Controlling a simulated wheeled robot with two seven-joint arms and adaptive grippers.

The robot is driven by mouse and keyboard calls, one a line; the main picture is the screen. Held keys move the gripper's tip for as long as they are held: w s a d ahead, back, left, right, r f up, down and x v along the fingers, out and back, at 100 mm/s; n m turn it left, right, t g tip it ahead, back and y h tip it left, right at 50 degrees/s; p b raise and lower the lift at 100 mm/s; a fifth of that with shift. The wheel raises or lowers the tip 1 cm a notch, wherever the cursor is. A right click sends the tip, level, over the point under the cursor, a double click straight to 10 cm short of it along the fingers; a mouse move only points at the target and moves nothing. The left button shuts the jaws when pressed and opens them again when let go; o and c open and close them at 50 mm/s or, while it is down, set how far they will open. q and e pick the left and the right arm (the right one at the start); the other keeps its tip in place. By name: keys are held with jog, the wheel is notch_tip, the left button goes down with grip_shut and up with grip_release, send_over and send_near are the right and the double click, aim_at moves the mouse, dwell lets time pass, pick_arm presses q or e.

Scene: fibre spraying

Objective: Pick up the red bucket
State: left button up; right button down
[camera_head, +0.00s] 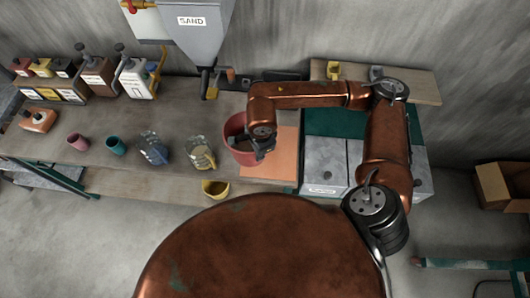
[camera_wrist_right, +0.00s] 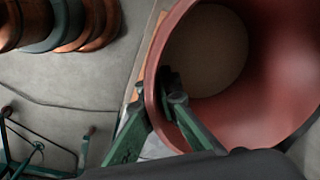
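The red bucket (camera_head: 237,133) is at the middle of the workbench, by the left side of an orange mat (camera_head: 272,160). My right gripper (camera_head: 263,147) reaches down to its right side, where the arm hides part of it. In the right wrist view the bucket (camera_wrist_right: 285,75) fills the right side, its open mouth facing the camera and a tan round bottom inside. The green fingers of my right gripper (camera_wrist_right: 171,90) come together at the rim, with the bucket's wall between them. I cannot tell whether the bucket is off the bench. My left gripper is not in view.
Two glass jugs (camera_head: 200,155) (camera_head: 152,148), a teal cup (camera_head: 116,146) and a pink cup (camera_head: 77,142) stand left of the bucket. A yellow bowl (camera_head: 215,187) is near the front edge. A grey sand hopper (camera_head: 195,35) hangs behind. A cardboard box (camera_head: 503,185) is at far right.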

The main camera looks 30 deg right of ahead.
jog(key=shift+s+a+r+b, duration=0.1)
jog(key=shift+a+r+b, duration=0.15)
jog(key=shift+a, duration=0.35)
jog(key=shift+s+a+r+b, duration=0.1)
jog(key=shift+a+r+b, duration=0.15)
jog(key=shift+a, duration=0.4)
jog(key=shift+a+r+b, duration=0.15)
jog(key=shift+a+r, duration=0.15)
jog(key=shift+a, duration=0.3)
